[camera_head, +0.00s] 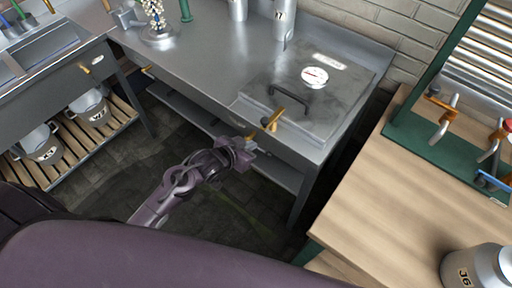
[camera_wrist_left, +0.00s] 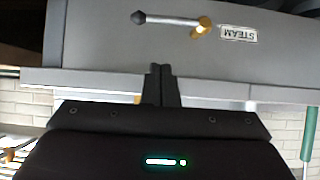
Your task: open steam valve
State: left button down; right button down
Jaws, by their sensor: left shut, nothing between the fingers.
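The steam valve shows in the left wrist view as a grey lever with a dark tip and a brass hub (camera_wrist_left: 203,26). It is on a grey front panel beside a plate reading STEAM (camera_wrist_left: 238,33), which appears upside down. The lever lies roughly level along the panel. In the head view only a small brass part of the valve (camera_head: 250,137) shows at the bench front, just by my gripper. My left gripper (camera_head: 243,150) is shut and empty, in front of the bench. Its closed fingertips (camera_wrist_left: 160,68) appear apart from the lever in the wrist view. My right gripper is not in view.
A grey lidded chest (camera_head: 345,85) with a black handle, gauge and brass latch (camera_head: 275,118) is set in the metal bench (camera_head: 205,55). A wooden table (camera_head: 400,190) with a green rack stands right. Buckets (camera_head: 90,108) sit on a slatted shelf left. Dark floor is open before the bench.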

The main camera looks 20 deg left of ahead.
pick_arm(q)
jog(key=w+d+f, duration=0.1)
jog(key=w+f, duration=0.2)
jog(key=f, duration=0.2)
jog(key=shift+f, duration=0.3)
jog(key=shift+f, duration=0.1)
